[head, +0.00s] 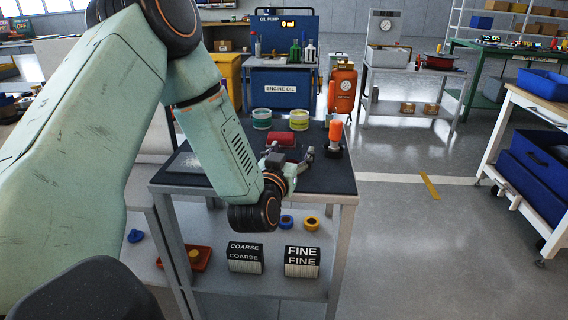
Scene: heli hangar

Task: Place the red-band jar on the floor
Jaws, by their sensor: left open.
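Two jars stand at the far edge of the dark-topped workbench (333,184): one with a teal band (262,120) and one with a yellow-green band (299,121). My left gripper (291,153) is open low over the bench top, nearer to me than the jars; nothing clear shows between its fingers. The grey floor (420,250) shows to the right of the bench. My right gripper is not in view.
The lower shelf holds COARSE (245,258) and FINE (302,262) boxes and a red tray (198,260). A cart with blue bins (540,160) stands at the right. The floor between is clear.

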